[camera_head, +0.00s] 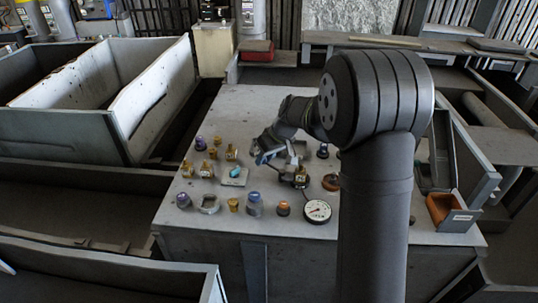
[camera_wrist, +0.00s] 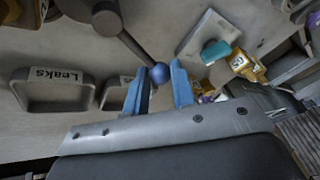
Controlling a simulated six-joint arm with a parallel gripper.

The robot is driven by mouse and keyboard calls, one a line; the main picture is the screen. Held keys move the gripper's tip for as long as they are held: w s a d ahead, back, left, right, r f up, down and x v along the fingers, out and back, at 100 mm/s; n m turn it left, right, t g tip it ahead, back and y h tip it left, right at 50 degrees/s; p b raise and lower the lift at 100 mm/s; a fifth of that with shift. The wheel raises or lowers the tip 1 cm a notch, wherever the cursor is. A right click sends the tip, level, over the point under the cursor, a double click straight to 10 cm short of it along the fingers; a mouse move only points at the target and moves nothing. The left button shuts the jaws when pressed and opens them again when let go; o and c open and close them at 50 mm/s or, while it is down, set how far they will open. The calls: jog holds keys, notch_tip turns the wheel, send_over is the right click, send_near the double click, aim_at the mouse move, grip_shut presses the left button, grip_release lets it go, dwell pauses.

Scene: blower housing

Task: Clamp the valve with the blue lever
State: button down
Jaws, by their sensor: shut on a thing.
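The blue lever shows in the wrist view as a dark rod ending in a blue ball knob (camera_wrist: 160,73). The rod runs up and left to a dark round part (camera_wrist: 105,18). My gripper (camera_wrist: 160,80) has its two blue fingers on either side of the knob, shut on it. In the head view my gripper (camera_head: 262,157) is low over the middle of the bench. My wrist partly hides the fixture behind, so I cannot tell how tightly the valve is held.
A round gauge (camera_head: 317,210) lies in front of the valve. A plate with a teal piece (camera_head: 235,177) and several brass valves and caps (camera_head: 206,169) stand to the left. A grey tray marked Leaks (camera_wrist: 52,92) shows in the wrist view. An orange-lined bin (camera_head: 452,212) is at right.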

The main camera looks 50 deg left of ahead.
jog(key=shift+s+d+n+g+h, duration=0.35)
jog(key=shift+s+n, duration=0.2)
jog(key=shift+n, duration=0.55)
jog(key=shift+s+d+n+g+h, duration=0.2)
jog(key=shift+s+n+g, duration=0.3)
jog(key=shift+n, duration=0.6)
jog(key=shift+s+d, duration=0.15)
jog(key=c, duration=1.2)
grip_release()
jog(key=v, duration=1.7)
jog(key=shift+r, duration=0.25)
jog(key=shift+f, duration=0.15)
